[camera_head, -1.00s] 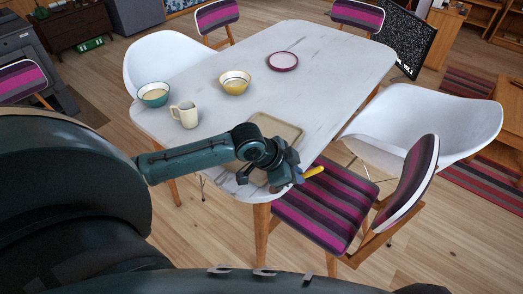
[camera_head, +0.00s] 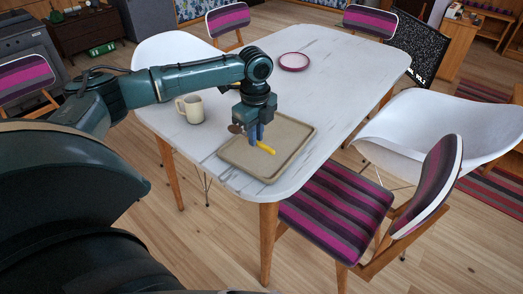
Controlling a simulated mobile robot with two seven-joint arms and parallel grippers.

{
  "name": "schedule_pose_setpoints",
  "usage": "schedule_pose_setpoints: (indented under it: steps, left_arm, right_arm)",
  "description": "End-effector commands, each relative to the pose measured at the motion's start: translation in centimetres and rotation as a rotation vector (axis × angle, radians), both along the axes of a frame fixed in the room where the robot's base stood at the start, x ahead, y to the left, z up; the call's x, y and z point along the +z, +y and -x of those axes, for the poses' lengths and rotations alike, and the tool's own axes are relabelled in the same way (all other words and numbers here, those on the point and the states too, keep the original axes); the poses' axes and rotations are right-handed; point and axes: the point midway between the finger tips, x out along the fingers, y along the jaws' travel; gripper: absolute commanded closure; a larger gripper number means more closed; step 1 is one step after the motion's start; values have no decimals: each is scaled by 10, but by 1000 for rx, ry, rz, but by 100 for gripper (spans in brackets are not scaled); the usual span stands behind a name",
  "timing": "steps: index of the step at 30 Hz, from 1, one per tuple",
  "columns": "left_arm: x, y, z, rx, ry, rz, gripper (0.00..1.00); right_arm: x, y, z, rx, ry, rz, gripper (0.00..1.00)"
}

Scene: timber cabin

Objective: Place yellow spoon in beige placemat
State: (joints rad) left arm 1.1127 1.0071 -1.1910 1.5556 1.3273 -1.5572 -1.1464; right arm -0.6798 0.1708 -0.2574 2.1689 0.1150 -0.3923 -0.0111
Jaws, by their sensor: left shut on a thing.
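The yellow spoon (camera_head: 266,148) is held in my left gripper (camera_head: 257,138), which is shut on it. The fingers point down over the beige placemat (camera_head: 288,165), a tray-like rectangle with a raised rim at the near end of the table. The spoon's yellow end sticks out to the right of the fingers, over the placemat. I cannot tell whether the spoon touches the placemat's surface. The rest of the spoon is hidden by the gripper. My right gripper is not in view.
A cream mug (camera_head: 190,109) stands left of the placemat on the white table (camera_head: 335,75). A pink-rimmed plate (camera_head: 293,62) lies farther back. A striped chair (camera_head: 335,205) and a white chair (camera_head: 440,125) stand at the table's right side. The table's right part is clear.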

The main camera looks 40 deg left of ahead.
Motion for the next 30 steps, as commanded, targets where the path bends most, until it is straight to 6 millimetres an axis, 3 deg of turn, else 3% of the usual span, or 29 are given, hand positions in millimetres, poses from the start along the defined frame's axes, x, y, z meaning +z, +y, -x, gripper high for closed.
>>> schedule_pose_setpoints:
  steps: [3,10,15,25,26,30]
  left_arm:
    - [-22,0,0,0,1,0,100]
    - [-41,-1,0,1,-1,2,100]
    - [-65,-1,0,1,-1,1,100]
    - [-70,-1,0,1,-3,2,100]
    - [-71,-1,0,0,-3,2,86]
    - [-70,-1,0,0,-3,2,75]
  right_arm:
    - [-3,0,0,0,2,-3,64]
    - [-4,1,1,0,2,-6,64]
    - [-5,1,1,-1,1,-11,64]
    - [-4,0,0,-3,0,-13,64]
    - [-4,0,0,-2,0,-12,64]
    - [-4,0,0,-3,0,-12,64]
